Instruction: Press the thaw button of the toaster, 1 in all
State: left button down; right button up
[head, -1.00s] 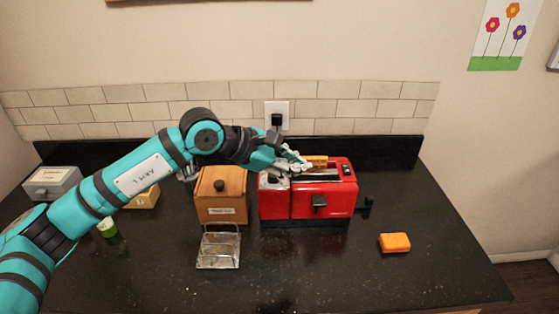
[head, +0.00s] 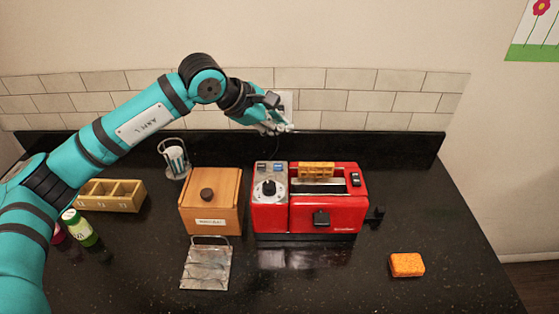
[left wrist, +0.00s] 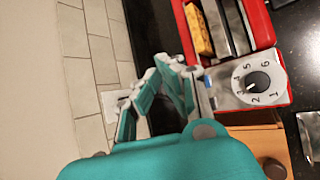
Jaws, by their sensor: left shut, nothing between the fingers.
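The red toaster (head: 345,222) stands on the dark counter in the middle of the head view. Its light top panel carries a round dial (head: 268,188) and small buttons behind it, one of them blue (head: 278,168); I cannot read which is thaw. My left gripper (head: 288,128) is shut and empty, above and behind the panel, near the wall outlet. In the left wrist view the gripper (left wrist: 190,72) overlaps the panel edge beside the numbered dial (left wrist: 256,82), partly hiding the button area. My right gripper is not in view.
Bread (head: 317,168) sits in the toaster slot. A wooden box (head: 210,207) stands left of the toaster, with a metal rack (head: 207,266) in front. An orange sponge (head: 407,265) lies at right. A divided wooden tray (head: 110,203) and green-capped bottle (head: 80,228) are left.

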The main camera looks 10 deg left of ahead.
aim_at(280, 168)
pick_arm(q)
notch_tip(280, 168, down, 4)
jog(key=shift+r+b, duration=0.15)
jog(key=shift+b, duration=0.7)
notch_tip(280, 168, down, 5)
jog(key=b, duration=0.3)
jog(key=shift+r, duration=0.1)
jog(key=shift+f+b, duration=0.2)
jog(key=shift+b, duration=0.1)
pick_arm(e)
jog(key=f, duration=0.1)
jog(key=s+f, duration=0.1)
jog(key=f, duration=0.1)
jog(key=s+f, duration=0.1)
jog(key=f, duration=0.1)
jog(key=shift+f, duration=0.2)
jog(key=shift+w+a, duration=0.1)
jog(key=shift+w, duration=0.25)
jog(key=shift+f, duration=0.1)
pick_arm(q)
jog(key=shift+f+b, duration=0.4)
jog(key=shift+b, duration=0.25)
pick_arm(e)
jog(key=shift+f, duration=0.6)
